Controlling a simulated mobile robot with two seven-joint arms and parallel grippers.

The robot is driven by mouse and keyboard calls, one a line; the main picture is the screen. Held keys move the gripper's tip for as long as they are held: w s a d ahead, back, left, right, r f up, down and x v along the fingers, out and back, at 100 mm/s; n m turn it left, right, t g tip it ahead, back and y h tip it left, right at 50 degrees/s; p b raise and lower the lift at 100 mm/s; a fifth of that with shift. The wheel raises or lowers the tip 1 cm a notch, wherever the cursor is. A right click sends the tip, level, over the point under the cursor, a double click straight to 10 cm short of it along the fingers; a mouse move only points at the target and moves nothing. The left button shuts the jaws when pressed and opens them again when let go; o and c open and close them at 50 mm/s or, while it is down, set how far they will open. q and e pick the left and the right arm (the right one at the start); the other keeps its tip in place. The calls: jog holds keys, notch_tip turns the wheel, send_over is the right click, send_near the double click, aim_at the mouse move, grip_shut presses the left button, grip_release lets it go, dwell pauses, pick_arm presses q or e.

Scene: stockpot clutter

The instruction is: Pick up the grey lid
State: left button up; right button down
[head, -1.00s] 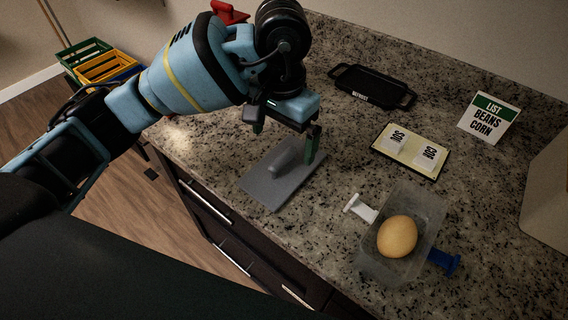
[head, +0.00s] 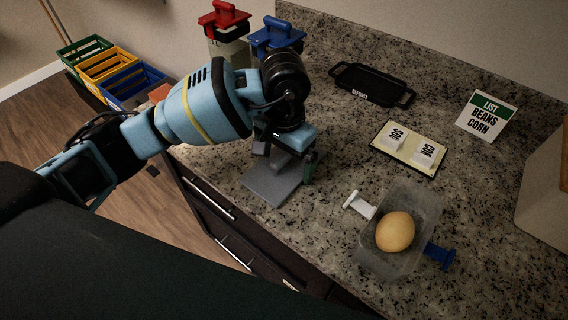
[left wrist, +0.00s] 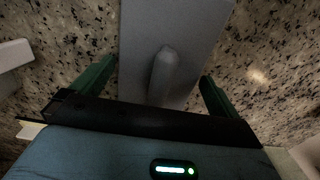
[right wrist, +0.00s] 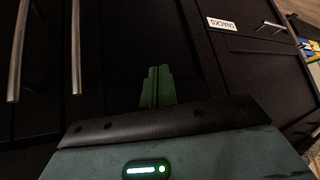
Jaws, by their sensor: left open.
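The grey lid (head: 264,189) lies flat on the granite counter near its front edge, with its raised handle bar on top. My left gripper (head: 287,163) is open above the lid and partly covers it in the head view. In the left wrist view the lid (left wrist: 190,25) runs up the middle, and its handle (left wrist: 163,70) stands between the two spread green fingers of the left gripper (left wrist: 156,86). The fingers do not touch the handle. My right gripper (right wrist: 157,88) has its fingers together, empty, in front of dark cabinet fronts.
A clear bin (head: 372,258) with an egg (head: 395,231) stands right of the lid. A label tray (head: 410,166), a black griddle (head: 372,84) and a list card (head: 487,115) lie further back. Red-lidded (head: 224,18) and blue-lidded (head: 277,36) containers stand behind my left arm.

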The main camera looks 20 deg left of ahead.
aim_at(281, 157)
pick_arm(q)
jog(key=c, duration=0.7)
pick_arm(e)
jog(key=shift+s, duration=0.3)
pick_arm(q)
jog(key=shift+r, duration=0.1)
pick_arm(e)
jog(key=shift+w, duration=0.1)
pick_arm(q)
jog(key=shift+r, duration=0.4)
notch_tip(281, 157, up, 2)
jog(key=shift+w+r+b, duration=0.1)
jog(key=shift+b, duration=0.25)
jog(key=shift+s+a+r, duration=0.15)
jog(key=shift+s, duration=0.5)
jog(key=s+a, duration=0.1)
jog(key=s, duration=0.4)
jog(key=s+a+r+b, duration=0.1)
jog(key=s, duration=0.3)
jog(key=s+a, duration=0.1)
jog(key=s, duration=0.4)
jog(key=shift+s+r, duration=0.25)
jog(key=shift+s, duration=0.05)
pick_arm(e)
jog(key=shift+s+f, duration=0.3)
jog(key=shift+f, duration=0.3)
jog(key=shift+s+f, duration=0.3)
jog(key=shift+f, duration=0.3)
